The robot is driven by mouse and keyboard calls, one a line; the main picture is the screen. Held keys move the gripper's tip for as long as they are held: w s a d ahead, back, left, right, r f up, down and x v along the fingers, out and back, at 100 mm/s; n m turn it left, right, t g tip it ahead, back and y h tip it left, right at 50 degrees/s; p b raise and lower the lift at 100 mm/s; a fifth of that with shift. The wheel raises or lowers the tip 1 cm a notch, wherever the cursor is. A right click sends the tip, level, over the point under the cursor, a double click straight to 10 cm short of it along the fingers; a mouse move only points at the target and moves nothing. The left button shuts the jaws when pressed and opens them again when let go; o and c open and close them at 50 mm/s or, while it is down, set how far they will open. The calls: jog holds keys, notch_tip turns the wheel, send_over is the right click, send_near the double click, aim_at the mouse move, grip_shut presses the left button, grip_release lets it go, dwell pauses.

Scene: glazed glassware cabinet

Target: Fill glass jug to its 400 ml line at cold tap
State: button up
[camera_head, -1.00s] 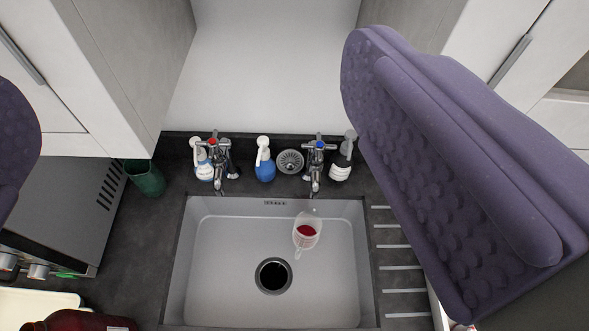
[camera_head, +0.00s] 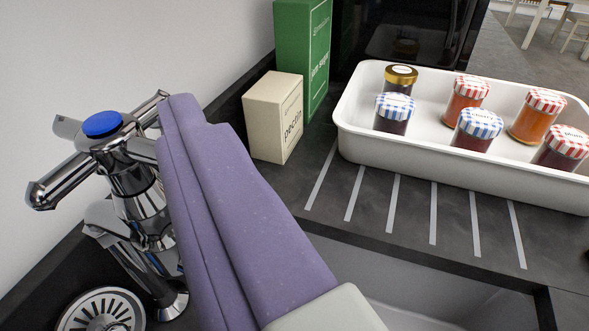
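The cold tap (camera_head: 140,205) is chrome, with a blue cap (camera_head: 102,124) and a cross handle, and stands at the left. My purple gripper (camera_head: 182,108) reaches up from the bottom middle, with its tip beside the handle's right side. It covers part of the tap, and I cannot tell whether it touches the handle. I cannot tell whether its fingers are apart or together. The glass jug is not in view now. A part of the sink (camera_head: 430,300) shows at the lower right; its basin is mostly out of view.
A round metal strainer (camera_head: 105,312) lies at the lower left. A cream box (camera_head: 272,117) and a green box (camera_head: 302,60) stand behind the gripper. A white tray (camera_head: 355,152) of jam jars stands at the right. The grooved drainer (camera_head: 400,215) in front is clear.

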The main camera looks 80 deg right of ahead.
aim_at(106, 141)
jog(key=shift+s+d+f+g+h, duration=0.2)
jog(key=shift+d+f+h, duration=0.05)
jog(key=shift+f, duration=0.2)
jog(key=shift+s+d+f+g+h, duration=0.15)
jog(key=shift+d+f+g+h, duration=0.1)
jog(key=shift+f, duration=0.2)
jog(key=shift+w, duration=0.15)
jog(key=shift+d, duration=0.35)
jog(key=b+x, duration=0.1)
jog(key=x, duration=0.6)
jog(key=shift+r, duration=0.1)
jog(key=shift+a, duration=0.1)
jog(key=shift+c, duration=0.4)
